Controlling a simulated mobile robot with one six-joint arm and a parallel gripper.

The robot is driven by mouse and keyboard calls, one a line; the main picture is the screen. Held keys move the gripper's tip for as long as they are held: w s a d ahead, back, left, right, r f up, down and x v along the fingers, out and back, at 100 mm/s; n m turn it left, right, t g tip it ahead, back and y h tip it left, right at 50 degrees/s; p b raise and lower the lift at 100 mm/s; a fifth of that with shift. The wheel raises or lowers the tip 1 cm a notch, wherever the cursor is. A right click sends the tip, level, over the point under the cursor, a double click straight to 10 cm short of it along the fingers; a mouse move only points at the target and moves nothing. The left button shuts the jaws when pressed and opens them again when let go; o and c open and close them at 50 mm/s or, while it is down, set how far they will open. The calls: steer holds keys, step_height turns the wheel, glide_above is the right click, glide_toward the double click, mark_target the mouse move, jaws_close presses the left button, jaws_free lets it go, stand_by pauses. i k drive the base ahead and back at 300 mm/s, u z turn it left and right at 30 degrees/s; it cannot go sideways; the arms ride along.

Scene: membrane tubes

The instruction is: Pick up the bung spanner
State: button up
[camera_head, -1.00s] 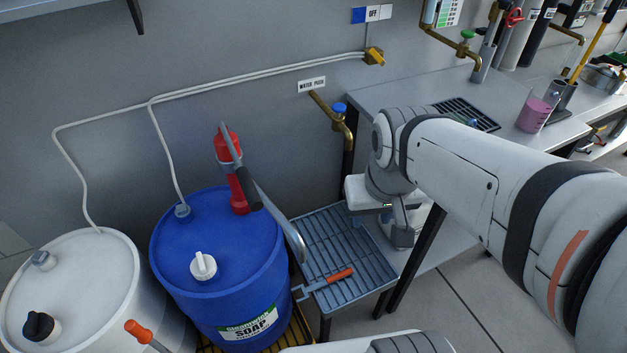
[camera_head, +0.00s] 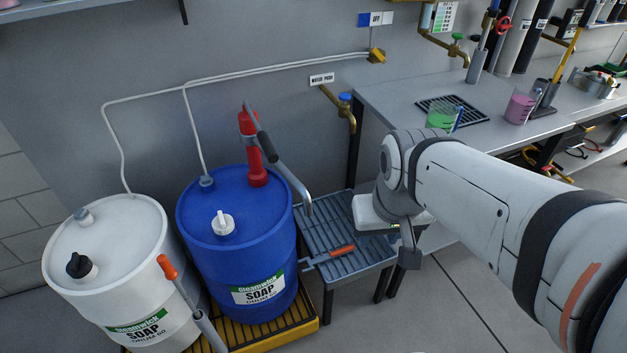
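A bung spanner (camera_head: 343,251) with an orange-red handle and a grey metal head lies flat on a grey slatted stand (camera_head: 352,277) beside the blue drum. Its head points left, over the stand's left edge. My gripper (camera_head: 410,258) hangs at the stand's right side, to the right of the spanner and apart from it. One grey finger shows below the white gripper body. The other finger cannot be made out, so the opening is unclear.
A blue soap drum (camera_head: 240,225) with a red hand pump (camera_head: 254,150) stands left of the stand; the pump's spout reaches over it. A white drum (camera_head: 120,245) and an orange-handled tool (camera_head: 182,292) are farther left. A bench (camera_head: 400,95) with beakers is behind my arm.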

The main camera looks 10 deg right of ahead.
mark_target(344, 249)
steer(key=i, duration=0.5)
steer(key=u, duration=0.85)
steer(key=k, duration=0.95)
steer(key=z, duration=0.75)
steer(key=i, duration=1)
steer(key=z, duration=0.05)
